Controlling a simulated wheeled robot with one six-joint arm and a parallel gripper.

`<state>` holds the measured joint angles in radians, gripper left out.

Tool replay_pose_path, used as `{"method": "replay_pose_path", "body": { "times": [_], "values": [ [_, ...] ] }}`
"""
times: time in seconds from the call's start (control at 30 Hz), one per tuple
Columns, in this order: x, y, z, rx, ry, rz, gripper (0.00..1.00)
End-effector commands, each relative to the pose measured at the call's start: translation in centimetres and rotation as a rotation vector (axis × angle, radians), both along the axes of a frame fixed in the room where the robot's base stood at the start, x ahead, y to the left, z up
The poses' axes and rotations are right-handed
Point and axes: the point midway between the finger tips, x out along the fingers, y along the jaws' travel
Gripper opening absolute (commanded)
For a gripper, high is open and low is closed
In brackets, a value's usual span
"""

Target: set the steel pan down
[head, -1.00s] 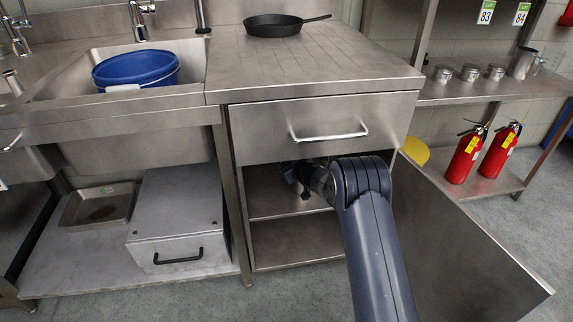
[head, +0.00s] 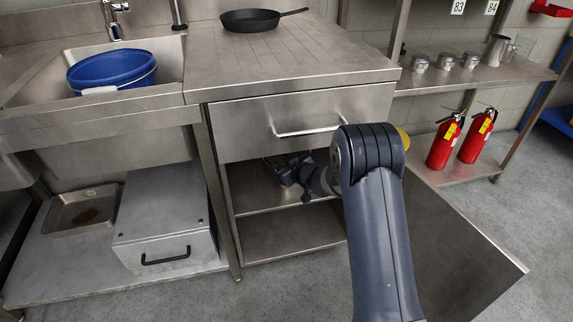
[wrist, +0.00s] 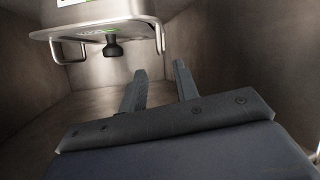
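My gripper (wrist: 159,68) is open, with a clear gap between its two fingers in the wrist view. In the head view my arm reaches into the open cabinet (head: 285,232) below the drawer, where the fingers are hard to make out. A pale metal vessel (wrist: 95,32), with wire handles, a black knob and a green mark, shows at the upper left of the wrist view, partly cut off. It is beyond the fingers and not between them; I cannot tell whether it is the steel pan. A shallow steel pan (head: 85,212) lies under the sink.
A black frying pan (head: 262,20) sits on the worktop (head: 310,60). The cabinet door (head: 450,240) stands open at the right. A metal box (head: 165,220) is left of the cabinet. A blue tub (head: 110,72) is in the sink. Two red extinguishers (head: 443,145) stand at right.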

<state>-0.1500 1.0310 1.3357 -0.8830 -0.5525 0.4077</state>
Motion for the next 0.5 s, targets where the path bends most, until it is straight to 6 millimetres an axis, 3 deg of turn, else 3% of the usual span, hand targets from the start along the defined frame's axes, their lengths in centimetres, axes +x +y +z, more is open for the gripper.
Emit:
{"method": "replay_pose_path", "body": {
  "times": [0.2,0.5],
  "values": [
    [-1.7,-1.1,0.9,0.0,0.0,0.0,0.29],
    [-2.0,-1.3,1.0,0.0,0.0,0.0,0.29]
  ]
}}
